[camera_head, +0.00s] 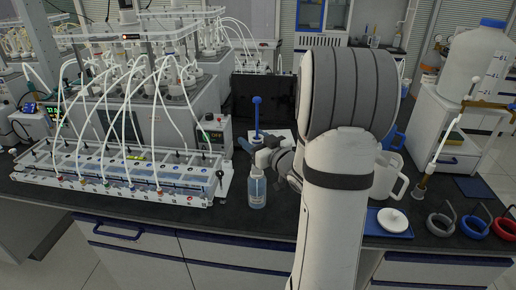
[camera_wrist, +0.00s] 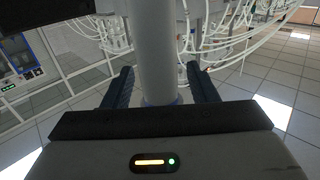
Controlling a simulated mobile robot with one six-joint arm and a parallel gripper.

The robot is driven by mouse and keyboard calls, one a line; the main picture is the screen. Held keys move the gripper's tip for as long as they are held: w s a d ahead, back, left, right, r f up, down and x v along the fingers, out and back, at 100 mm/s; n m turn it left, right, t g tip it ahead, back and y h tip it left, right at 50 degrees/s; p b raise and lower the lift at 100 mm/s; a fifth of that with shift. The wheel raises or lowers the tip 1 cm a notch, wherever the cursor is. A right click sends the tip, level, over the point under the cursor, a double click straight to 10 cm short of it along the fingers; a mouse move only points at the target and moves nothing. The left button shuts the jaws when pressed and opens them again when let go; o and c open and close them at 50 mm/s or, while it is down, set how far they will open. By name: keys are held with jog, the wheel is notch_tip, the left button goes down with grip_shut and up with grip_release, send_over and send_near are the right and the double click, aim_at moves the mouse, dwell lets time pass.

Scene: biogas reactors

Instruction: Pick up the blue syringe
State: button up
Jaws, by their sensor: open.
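The blue syringe (camera_head: 257,115) stands upright behind a clear bottle on the dark bench, its round blue top uppermost. Its lower part is hidden behind my gripper (camera_head: 257,143). In the wrist view, my gripper (camera_wrist: 161,80) is open, with one dark blue finger on each side of a pale grey upright cylinder (camera_wrist: 152,45), which looks like the syringe's barrel. Small gaps show between the cylinder and the fingers. A blue edge shows at its lower end, by the gripper's dark body.
The clear bottle (camera_head: 257,189) stands just in front of my gripper. A reactor rack (camera_head: 120,172) with many white tubes fills the left. A white jug (camera_head: 386,178), a blue tray (camera_head: 372,228) and coloured rings (camera_head: 475,227) are on the right, beyond my arm.

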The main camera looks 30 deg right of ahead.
jog(key=shift+w+a, duration=0.1)
jog(key=shift+w, duration=0.2)
jog(key=shift+c, duration=0.3)
jog(key=c, duration=0.9)
jog(key=shift+r, duration=0.1)
jog(key=shift+c, duration=0.2)
notch_tip(320, 180, up, 10)
jog(key=shift+f, duration=0.1)
jog(key=shift+r, duration=0.25)
jog(key=shift+r+p, duration=1.05)
jog(key=shift+r, duration=0.2)
